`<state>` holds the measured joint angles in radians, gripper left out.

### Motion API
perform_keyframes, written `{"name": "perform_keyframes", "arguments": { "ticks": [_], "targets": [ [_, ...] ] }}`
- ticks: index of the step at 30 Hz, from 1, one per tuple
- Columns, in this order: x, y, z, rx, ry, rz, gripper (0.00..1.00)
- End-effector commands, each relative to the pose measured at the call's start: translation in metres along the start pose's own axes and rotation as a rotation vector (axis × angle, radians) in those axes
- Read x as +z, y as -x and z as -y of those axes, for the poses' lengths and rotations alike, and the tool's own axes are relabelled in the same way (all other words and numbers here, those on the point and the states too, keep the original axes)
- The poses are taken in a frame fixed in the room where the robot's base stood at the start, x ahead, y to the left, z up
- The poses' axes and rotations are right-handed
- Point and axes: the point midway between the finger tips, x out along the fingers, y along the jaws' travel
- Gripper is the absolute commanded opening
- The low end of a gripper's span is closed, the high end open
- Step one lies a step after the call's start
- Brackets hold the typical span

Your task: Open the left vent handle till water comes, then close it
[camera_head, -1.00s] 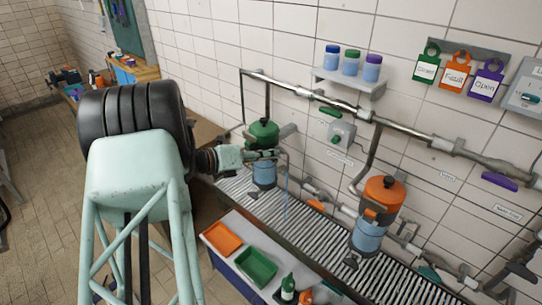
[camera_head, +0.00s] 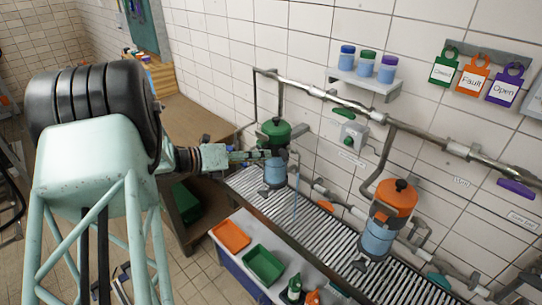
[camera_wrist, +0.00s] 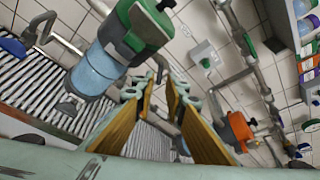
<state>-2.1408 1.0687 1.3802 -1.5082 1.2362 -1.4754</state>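The left filter has a green lid (camera_head: 275,131) and a clear blue body (camera_head: 275,172). It also shows tilted at the upper left of the wrist view (camera_wrist: 104,66). A thin bluish vertical streak (camera_head: 295,196), which looks like water, runs down just right of it. My gripper (camera_head: 267,154) is in front of this filter, level with the lid's lower edge. In the wrist view its two yellow-padded fingers (camera_wrist: 161,92) stand apart with a gap between them. A dark hooked piece (camera_wrist: 160,62), possibly the vent handle, shows beyond the fingertips; I see no contact.
A second filter with an orange lid (camera_head: 395,194) stands to the right. A grey pipe (camera_head: 318,91) runs along the tiled wall. A slatted grate (camera_head: 320,232) lies below the filters. A bench with an orange tray (camera_head: 231,235) and a green tray (camera_head: 263,265) stands in front.

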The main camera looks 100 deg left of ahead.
Motion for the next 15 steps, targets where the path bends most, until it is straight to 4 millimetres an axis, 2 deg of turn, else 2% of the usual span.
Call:
{"name": "perform_keyframes", "arguments": {
  "ticks": [6, 15],
  "targets": [
    [0.000, 0.021, 0.000, 0.001, -0.001, 0.000, 0.12],
    [0.000, 0.029, 0.000, 0.001, 0.000, 0.000, 0.12]
  ]
}}
